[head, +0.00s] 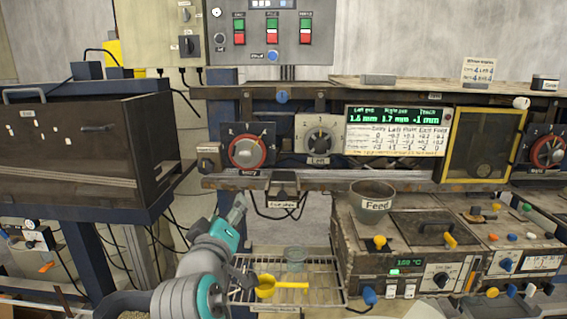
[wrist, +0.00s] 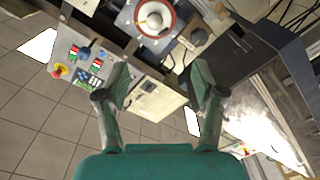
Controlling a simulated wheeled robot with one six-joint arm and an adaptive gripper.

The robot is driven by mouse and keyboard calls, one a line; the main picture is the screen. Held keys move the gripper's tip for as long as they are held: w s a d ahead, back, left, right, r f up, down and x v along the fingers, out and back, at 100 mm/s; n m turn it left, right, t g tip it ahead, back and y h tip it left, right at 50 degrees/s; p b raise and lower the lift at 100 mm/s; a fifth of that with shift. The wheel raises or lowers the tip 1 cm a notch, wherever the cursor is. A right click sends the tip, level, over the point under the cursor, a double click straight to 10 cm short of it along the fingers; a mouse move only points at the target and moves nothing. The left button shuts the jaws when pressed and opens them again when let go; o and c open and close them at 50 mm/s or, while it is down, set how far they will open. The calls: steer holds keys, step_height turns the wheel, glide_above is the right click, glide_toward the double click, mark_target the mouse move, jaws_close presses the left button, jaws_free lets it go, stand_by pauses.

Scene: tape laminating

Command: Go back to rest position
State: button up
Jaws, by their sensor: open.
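My gripper (wrist: 160,82) is open and empty in the wrist view, its two teal and grey fingers spread apart. In the head view my gripper (head: 238,212) is at the end of my teal and grey arm, in front of the gap below the machine's front beam. It touches nothing that I can see. In the wrist view a red-ringed dial (wrist: 153,18) lies beyond the fingertips, and a grey control panel (wrist: 82,58) with buttons is to the left.
A dark cabinet (head: 80,150) stands at the left. Cables hang below the beam.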

steer(key=s+d+f+y, duration=0.1)
steer(key=s+d+f, duration=0.3)
steer(key=f, duration=0.5)
steer(key=s+d+f+g, duration=0.1)
steer(key=s+d+f, duration=0.1)
steer(key=d+f, duration=0.5)
steer(key=s+d+f+y, duration=0.1)
steer(key=s+d+f, duration=0.25)
steer(key=f, duration=0.85)
steer(key=s+d+f+m+g, duration=0.1)
steer(key=s+d+f, duration=0.3)
steer(key=s, duration=0.3)
steer(key=s+d+f, duration=0.3)
steer(key=s+f, duration=0.2)
steer(key=s, duration=0.2)
steer(key=s+d+r+m, duration=0.1)
steer(key=s+d+m, duration=0.2)
steer(key=s, duration=1)
steer(key=s+d+r+m+g+h, duration=0.1)
steer(key=s+d+m, duration=0.3)
steer(key=s, duration=1)
steer(key=shift+s+d+r+h, duration=0.2)
steer(key=shift+d+r+h, duration=0.1)
steer(key=shift+d+r, duration=0.4)
